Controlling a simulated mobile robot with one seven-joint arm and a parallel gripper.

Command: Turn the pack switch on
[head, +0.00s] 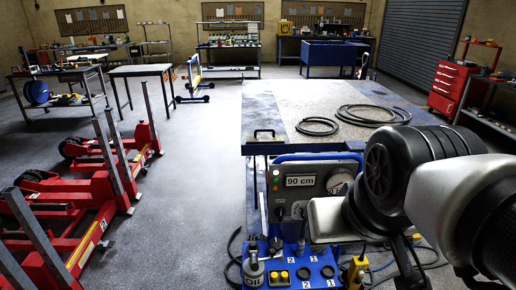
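A grey control panel (315,168) with a blue top handle stands in front of the lift table. It carries a display (300,181) reading "90 cm", a round gauge (339,184), small green and red lamps at left, and a dark knob or switch (279,212) low on its face. I cannot tell for sure which control is the pack switch, or its position. My gripper (331,219) reaches in from the right as a pale block in front of the panel's lower right. It hides that part of the panel. Its fingers cannot be made out.
A blue tray (318,270) with an oil can (253,268) and yellow buttons lies below the panel. The lift table (300,100) with black hoses stands behind. Red jacks (85,200) line the left floor. Open floor (200,200) lies between.

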